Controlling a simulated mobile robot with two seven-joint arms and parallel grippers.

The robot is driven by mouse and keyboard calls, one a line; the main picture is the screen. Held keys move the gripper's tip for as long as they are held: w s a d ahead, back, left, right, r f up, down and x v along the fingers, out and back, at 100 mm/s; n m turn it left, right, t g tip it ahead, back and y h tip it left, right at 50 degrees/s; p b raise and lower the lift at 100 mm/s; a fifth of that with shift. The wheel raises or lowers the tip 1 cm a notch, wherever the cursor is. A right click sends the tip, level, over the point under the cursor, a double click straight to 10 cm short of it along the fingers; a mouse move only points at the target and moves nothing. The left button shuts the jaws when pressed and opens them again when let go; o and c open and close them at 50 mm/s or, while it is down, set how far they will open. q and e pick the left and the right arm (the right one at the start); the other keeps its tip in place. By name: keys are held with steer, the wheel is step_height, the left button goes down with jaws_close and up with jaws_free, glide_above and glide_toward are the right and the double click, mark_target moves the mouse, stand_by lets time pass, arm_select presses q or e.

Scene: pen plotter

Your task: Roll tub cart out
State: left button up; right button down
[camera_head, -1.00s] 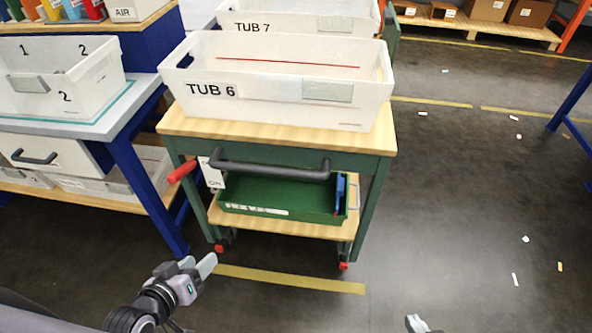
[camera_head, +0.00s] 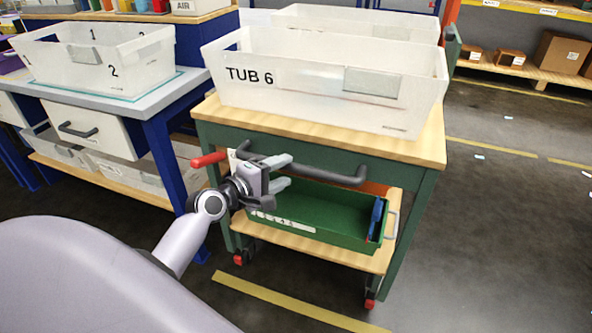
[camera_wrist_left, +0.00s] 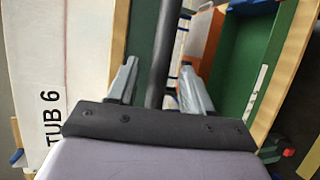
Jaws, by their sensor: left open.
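The tub cart (camera_head: 428,150) has a wooden top, a green frame and red-marked casters. A white tub labelled TUB 6 (camera_head: 300,98) stands on its top. A dark grey push handle (camera_head: 335,174) runs along the cart's front. My left gripper (camera_head: 290,172) is open at the handle's left part. In the left wrist view the handle bar (camera_wrist_left: 168,40) runs between the two spread fingers (camera_wrist_left: 160,85), with gaps on both sides. A red lever (camera_head: 208,160) sticks out left of the handle; the tag beside it is mostly hidden by my gripper. My right gripper is out of view.
A green tray (camera_head: 330,220) sits on the cart's lower shelf. A blue-legged bench (camera_head: 155,112) with a numbered tub (camera_head: 98,72) stands close on the left. A yellow floor line (camera_head: 290,303) lies in front. The floor on the right is mostly clear, with small scraps.

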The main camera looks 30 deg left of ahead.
mark_target(288, 169)
arm_select(q)
steer(key=shift+b+x, duration=0.35)
steer(key=shift+x, duration=1.65)
jaws_close()
